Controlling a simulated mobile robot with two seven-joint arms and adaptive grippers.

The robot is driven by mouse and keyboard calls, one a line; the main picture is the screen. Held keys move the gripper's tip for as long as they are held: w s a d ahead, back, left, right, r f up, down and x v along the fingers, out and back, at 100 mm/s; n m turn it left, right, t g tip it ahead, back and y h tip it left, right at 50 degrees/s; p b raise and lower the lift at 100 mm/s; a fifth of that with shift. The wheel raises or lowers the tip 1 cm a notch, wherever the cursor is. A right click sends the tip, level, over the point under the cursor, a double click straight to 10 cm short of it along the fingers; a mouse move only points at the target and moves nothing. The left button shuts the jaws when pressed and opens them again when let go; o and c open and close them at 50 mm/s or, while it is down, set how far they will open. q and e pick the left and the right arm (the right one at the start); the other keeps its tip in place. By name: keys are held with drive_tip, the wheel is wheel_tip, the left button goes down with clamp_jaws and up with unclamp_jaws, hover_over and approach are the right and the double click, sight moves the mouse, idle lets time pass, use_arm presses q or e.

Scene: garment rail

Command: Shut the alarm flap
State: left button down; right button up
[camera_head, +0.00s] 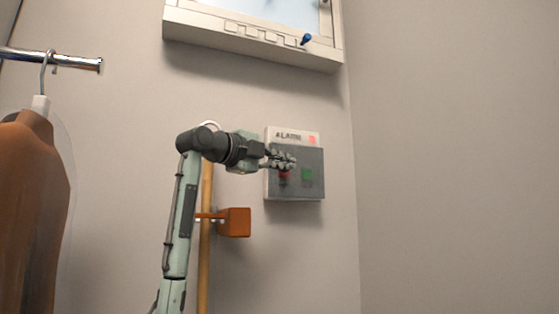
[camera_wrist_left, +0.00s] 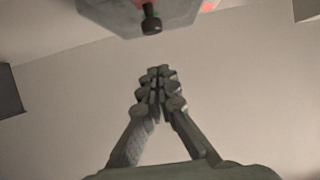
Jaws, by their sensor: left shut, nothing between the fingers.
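The alarm box (camera_head: 312,186) is on the wall right of the middle in the head view. It has a white top strip lettered ALARM with a red square, and a grey front with a red part and a green square. I cannot tell the flap apart from the grey front, nor how far open it is. My left gripper (camera_head: 290,161) is shut and empty, in front of the box's upper left; contact is unclear. In the left wrist view the shut fingers (camera_wrist_left: 157,77) point up toward a grey body with a dark knob (camera_wrist_left: 151,20).
A brown garment (camera_head: 30,215) hangs from a metal rail (camera_head: 60,60) at the left. An orange block (camera_head: 235,222) and a wooden pole (camera_head: 205,240) stand behind my left arm. A white-framed window or cabinet (camera_head: 250,40) is above. The wall at the right is bare.

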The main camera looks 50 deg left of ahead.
use_arm(q)
drive_tip(key=s+a+b, duration=0.1)
drive_tip(key=s+a, duration=0.5)
drive_tip(key=s, duration=0.1)
drive_tip(key=shift+s, duration=0.4)
use_arm(e)
drive_tip(key=r, duration=0.1)
drive_tip(key=w+r, duration=0.1)
drive_tip(key=r, duration=0.1)
drive_tip(key=shift+w+a, duration=0.15)
use_arm(q)
drive_tip(key=shift+d+f, duration=0.1)
drive_tip(key=shift+d, duration=0.05)
